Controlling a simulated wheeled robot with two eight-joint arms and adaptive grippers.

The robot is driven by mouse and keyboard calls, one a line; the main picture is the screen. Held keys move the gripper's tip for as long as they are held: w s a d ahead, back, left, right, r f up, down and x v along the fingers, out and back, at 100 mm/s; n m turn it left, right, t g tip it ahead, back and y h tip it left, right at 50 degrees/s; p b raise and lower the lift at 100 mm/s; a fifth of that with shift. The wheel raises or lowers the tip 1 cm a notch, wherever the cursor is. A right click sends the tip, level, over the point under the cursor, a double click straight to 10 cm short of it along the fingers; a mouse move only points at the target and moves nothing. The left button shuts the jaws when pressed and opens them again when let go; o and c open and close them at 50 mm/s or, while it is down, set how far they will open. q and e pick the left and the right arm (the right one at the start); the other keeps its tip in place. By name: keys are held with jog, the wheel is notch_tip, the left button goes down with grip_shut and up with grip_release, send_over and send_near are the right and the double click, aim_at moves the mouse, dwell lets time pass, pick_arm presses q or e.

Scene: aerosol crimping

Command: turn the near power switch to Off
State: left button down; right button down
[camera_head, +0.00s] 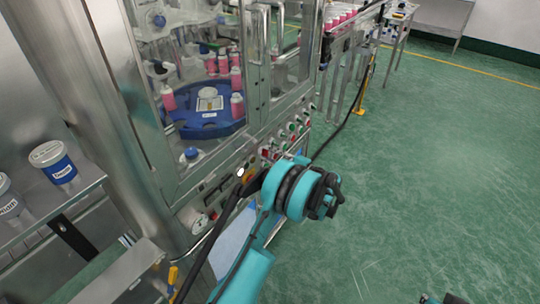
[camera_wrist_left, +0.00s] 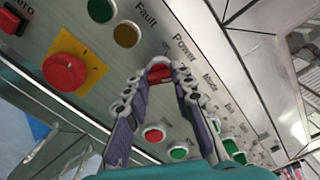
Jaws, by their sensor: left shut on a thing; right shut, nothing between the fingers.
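The near power switch (camera_wrist_left: 158,74) is a red knob on the slanted metal panel, below the "Power" label in the left wrist view. My left gripper (camera_wrist_left: 161,68) has its fingertips on either side of the knob and is shut on it. The lettering beside the knob is partly hidden, so I cannot read its setting. In the head view my teal left wrist stands at the machine's panel and hides the knob. Only a dark bit of my right gripper (camera_head: 442,298) shows at the bottom edge, away from the panel.
A red emergency stop (camera_wrist_left: 76,59) on a yellow plate, an amber lamp (camera_wrist_left: 126,34), and red (camera_wrist_left: 153,134) and green buttons (camera_wrist_left: 178,153) sit near the knob. Pink bottles (camera_head: 168,98) stand behind the machine's glass. The green floor (camera_head: 430,160) at right is clear.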

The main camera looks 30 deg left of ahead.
pick_arm(q)
jog(key=n, duration=1.1)
dwell(0.3)
jog(key=shift+n, duration=0.5)
jog(key=c, duration=1.3)
grip_release()
jog(key=d, duration=0.8)
jog(key=s+d, duration=0.1)
jog(key=d, duration=0.3)
